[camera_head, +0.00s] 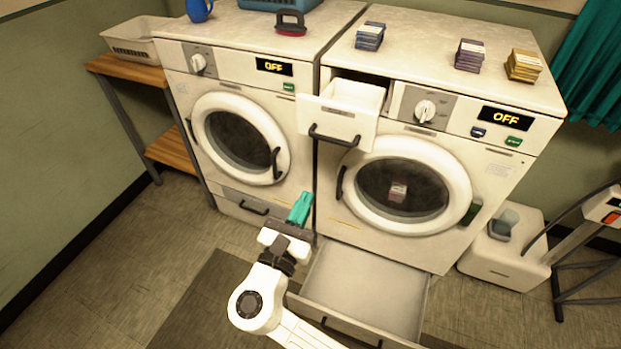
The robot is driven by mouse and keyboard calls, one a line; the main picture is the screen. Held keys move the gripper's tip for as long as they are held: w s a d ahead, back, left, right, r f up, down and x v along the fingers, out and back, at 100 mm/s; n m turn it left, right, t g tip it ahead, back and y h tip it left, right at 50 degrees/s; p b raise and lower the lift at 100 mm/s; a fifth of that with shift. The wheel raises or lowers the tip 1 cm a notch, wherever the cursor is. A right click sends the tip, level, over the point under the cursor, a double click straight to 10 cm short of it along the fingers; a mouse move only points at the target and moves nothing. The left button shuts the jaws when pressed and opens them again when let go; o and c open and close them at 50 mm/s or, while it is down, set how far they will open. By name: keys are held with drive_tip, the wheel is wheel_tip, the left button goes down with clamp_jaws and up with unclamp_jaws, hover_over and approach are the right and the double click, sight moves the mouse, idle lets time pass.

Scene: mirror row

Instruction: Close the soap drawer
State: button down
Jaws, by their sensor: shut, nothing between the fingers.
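The soap drawer (329,118) is a white drawer at the upper left of the right washing machine (470,165). It is pulled out, with its inside showing and a dark bar handle (334,136) on its front. My gripper (303,200) has teal fingers and is shut and empty. In the picture it is below the soap drawer, in front of the gap between the two machines, and apart from the drawer handle.
A wide lower drawer (368,290) of the right machine is also open near the floor, beside my arm. The left machine (237,180) has its round door shut. Card stacks (370,36) and a red-handled brush (290,22) lie on top. A wooden shelf (125,70) stands left.

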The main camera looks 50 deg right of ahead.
sight(333, 142)
drive_tip(key=p+x, duration=0.2)
drive_tip(key=x, duration=1.1)
drive_tip(key=shift+w+d+r, duration=0.1)
drive_tip(key=shift+d+r, duration=0.1)
drive_tip(key=shift+d, duration=0.15)
drive_tip(key=shift+d, duration=0.1)
drive_tip(key=f+b+x, duration=0.1)
drive_tip(key=x, duration=0.4)
drive_tip(key=b+x, duration=0.2)
drive_tip(key=x, duration=0.3)
drive_tip(key=f+b+x, duration=0.1)
drive_tip(key=b+x, duration=0.1)
drive_tip(key=x, duration=0.3)
drive_tip(key=shift+d+f, duration=0.3)
drive_tip(key=shift+f, duration=0.05)
drive_tip(key=shift+w+d, duration=0.15)
drive_tip(key=shift+d, duration=0.35)
drive_tip(key=shift+r, duration=0.15)
drive_tip(key=shift+d+r, duration=0.1)
